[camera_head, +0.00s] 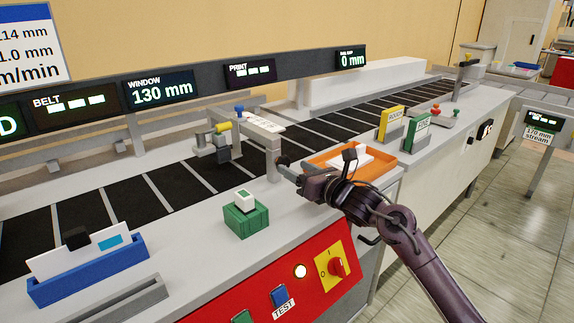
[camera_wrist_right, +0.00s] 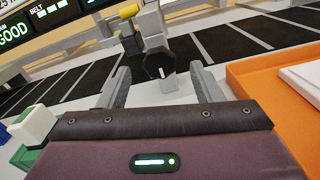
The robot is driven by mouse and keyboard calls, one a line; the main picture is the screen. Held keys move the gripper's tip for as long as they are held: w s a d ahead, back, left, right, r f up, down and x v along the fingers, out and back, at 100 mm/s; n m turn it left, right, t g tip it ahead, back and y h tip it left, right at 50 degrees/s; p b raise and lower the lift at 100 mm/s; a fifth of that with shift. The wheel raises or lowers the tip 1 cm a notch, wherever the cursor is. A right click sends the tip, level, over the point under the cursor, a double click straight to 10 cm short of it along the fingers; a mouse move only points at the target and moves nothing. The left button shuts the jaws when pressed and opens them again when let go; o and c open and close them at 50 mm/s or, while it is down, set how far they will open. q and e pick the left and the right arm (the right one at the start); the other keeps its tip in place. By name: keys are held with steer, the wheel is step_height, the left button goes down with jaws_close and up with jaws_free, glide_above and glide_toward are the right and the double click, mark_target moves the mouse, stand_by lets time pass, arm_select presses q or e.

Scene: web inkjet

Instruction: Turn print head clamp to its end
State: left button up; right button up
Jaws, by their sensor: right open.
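The print head clamp looks to be a black round knob (camera_wrist_right: 158,66) with a white line on its face, on a grey post. It also shows in the head view (camera_head: 283,160). My right gripper (camera_head: 287,172) is open and empty, its fingertips close to the knob. In the wrist view the right gripper's fingers (camera_wrist_right: 160,78) stand apart, one to each side of the knob. I cannot tell whether they touch it. The print head (camera_head: 222,140), grey with a yellow part, hangs over the dark belt behind the knob. My left gripper is not in view.
An orange tray (camera_head: 380,178) with white cards lies right of the gripper, close to my right arm. A green block (camera_head: 246,220) with a white stamp-like piece stands to the left. A red panel (camera_head: 252,300) with buttons and a yellow switch is in front.

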mark_target(285, 163)
steer(key=x, duration=0.2)
steer(key=shift+w+a+f, duration=0.15)
steer(key=shift+w+a, duration=0.15)
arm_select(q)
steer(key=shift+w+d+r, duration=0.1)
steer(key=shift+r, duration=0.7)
arm_select(e)
steer(key=shift+w+a, duration=0.25)
steer(key=shift+w, duration=0.1)
steer(key=c, duration=1)
steer(key=shift+m, duration=0.3)
steer(key=m, duration=0.2)
steer(key=shift+m, duration=0.3)
steer(key=m, duration=0.2)
steer(key=shift+w+m, duration=0.1)
steer(key=shift+m, duration=0.2)
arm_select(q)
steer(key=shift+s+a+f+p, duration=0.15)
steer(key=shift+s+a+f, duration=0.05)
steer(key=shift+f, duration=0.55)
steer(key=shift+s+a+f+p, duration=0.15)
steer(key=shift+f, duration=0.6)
arm_select(e)
steer(key=shift+m, duration=0.7)
